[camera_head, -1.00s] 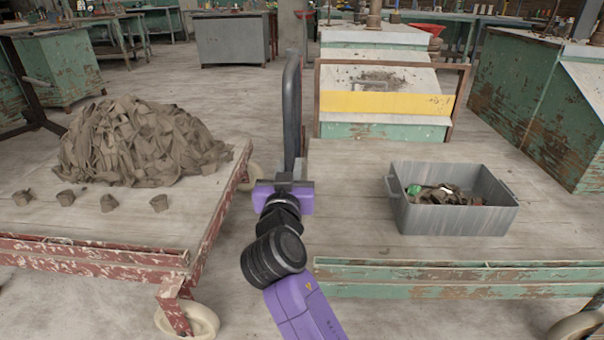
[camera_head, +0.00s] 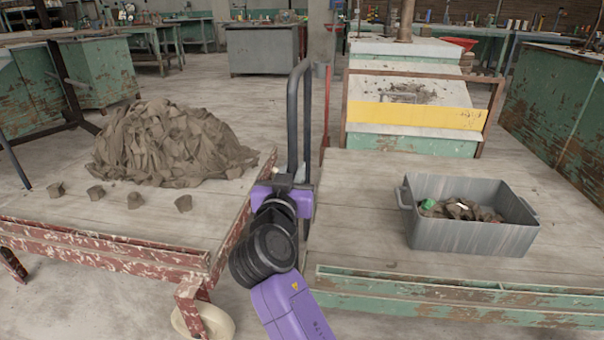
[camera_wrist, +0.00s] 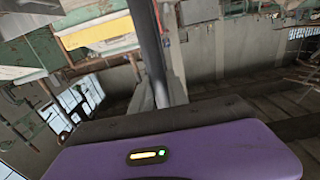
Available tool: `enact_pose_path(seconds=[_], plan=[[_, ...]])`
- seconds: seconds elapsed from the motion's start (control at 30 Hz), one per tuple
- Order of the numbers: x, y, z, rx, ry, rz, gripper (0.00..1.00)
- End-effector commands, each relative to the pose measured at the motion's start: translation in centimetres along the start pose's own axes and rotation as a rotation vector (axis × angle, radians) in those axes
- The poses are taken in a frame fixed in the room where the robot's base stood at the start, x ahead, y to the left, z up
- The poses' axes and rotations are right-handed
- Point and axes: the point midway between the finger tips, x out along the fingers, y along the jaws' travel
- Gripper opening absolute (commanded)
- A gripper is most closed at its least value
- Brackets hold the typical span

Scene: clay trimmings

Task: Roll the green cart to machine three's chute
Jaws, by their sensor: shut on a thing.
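The green cart (camera_head: 365,215) stands at the right, with a worn wooden top and chipped green front rail. A grey bin (camera_head: 470,237) holding brown scraps and a green bit rests on it. A dark upright handle (camera_head: 292,115) rises at the cart's left edge. My gripper (camera_head: 287,187), purple and black, is shut on this handle low down; its fingertips are partly hidden. In the wrist view the dark bar (camera_wrist: 148,45) runs up from the gripper. Behind the cart is a green machine with a sloped face and yellow band (camera_head: 415,116); I see no number on it.
A red cart (camera_head: 100,240) with a heap of clay trimmings (camera_head: 165,145) and several small clay lumps stands close on the left. The gap between the carts is narrow. Another green machine (camera_head: 555,110) stands at the right. Open floor (camera_head: 240,95) lies behind the red cart.

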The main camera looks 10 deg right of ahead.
Motion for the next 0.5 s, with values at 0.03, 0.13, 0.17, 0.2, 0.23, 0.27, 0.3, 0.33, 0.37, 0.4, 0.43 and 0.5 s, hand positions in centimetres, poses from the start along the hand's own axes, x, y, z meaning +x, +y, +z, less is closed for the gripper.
enact_pose_path(seconds=[0.03, 0.13, 0.17, 0.2, 0.23, 0.27, 0.3, 0.33, 0.37, 0.4, 0.43, 0.5], plan=[[-0.2, -1.1, 0.0, -0.001, 0.002, -0.012, 0.00], [-0.2, -2.0, 0.0, -0.001, 0.001, -0.012, 0.00], [-0.2, -2.3, 0.0, -0.001, 0.000, -0.012, 0.00], [-0.2, -2.6, 0.0, -0.001, 0.001, -0.011, 0.00], [-0.2, -2.8, -0.1, -0.001, 0.002, -0.011, 0.00], [-0.2, -3.1, -0.1, -0.001, 0.002, -0.010, 0.00], [-0.2, -3.4, 0.0, -0.001, 0.001, -0.010, 0.00], [-0.2, -3.7, 0.0, -0.001, 0.000, -0.010, 0.00], [-0.2, -4.0, 0.0, -0.001, 0.000, -0.010, 0.00], [-0.2, -4.4, 0.0, -0.002, 0.000, -0.011, 0.00], [-0.2, -4.7, 0.0, -0.001, 0.001, -0.011, 0.00], [-0.2, -5.2, 0.0, -0.001, 0.001, -0.011, 0.00]])
